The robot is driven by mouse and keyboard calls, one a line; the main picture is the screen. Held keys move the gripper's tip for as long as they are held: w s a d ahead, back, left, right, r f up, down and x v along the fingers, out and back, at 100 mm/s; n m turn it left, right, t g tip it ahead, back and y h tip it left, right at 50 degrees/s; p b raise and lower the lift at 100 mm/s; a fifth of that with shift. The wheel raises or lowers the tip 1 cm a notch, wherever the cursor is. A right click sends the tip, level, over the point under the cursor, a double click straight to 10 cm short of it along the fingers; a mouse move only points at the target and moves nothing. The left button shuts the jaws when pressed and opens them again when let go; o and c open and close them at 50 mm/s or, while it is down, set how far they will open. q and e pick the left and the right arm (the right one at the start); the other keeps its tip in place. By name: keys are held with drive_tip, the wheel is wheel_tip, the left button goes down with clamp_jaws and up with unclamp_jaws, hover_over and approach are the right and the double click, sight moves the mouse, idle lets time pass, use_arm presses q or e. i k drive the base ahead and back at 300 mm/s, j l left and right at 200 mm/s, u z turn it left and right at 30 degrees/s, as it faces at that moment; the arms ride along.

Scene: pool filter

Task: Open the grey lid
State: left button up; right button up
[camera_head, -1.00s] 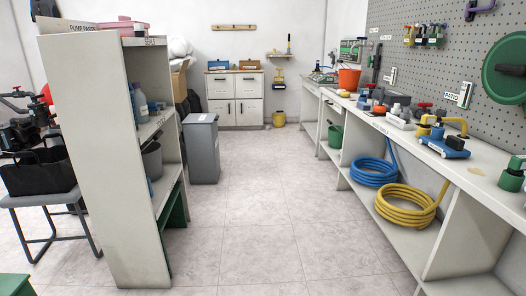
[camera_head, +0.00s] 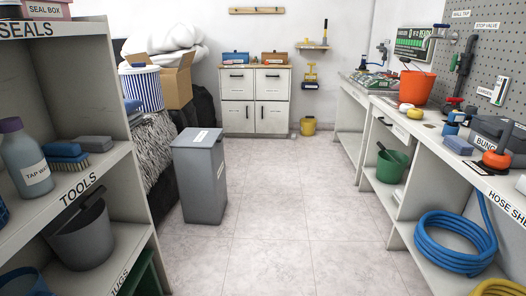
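A tall grey bin (camera_head: 203,180) stands on the floor left of the middle, ahead of me. Its grey lid (camera_head: 197,138) lies flat on top and looks shut, with a small white label on it. The bin's front also bears a white label. A dark grey box (camera_head: 496,132) sits on the right bench; I cannot tell whether its top is a separate lid. Neither of my grippers shows in this view.
A shelf unit (camera_head: 72,194) with bottles, brushes and a bucket stands close on the left. The right bench (camera_head: 434,146) carries an orange bucket (camera_head: 416,87), with a blue hose below. A white cabinet (camera_head: 257,100) stands at the back. The tiled floor (camera_head: 300,200) between is clear.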

sight(191, 137)
drive_tip(key=i+l+u, duration=0.2)
drive_tip(key=i, duration=0.15)
drive_tip(key=i+l+u, duration=0.1)
drive_tip(key=i+u, duration=0.15)
drive_tip(key=i+l+u, duration=0.1)
drive_tip(key=u, duration=0.25)
drive_tip(key=i+l+u, duration=0.2)
drive_tip(key=u, duration=0.15)
drive_tip(key=i, duration=0.05)
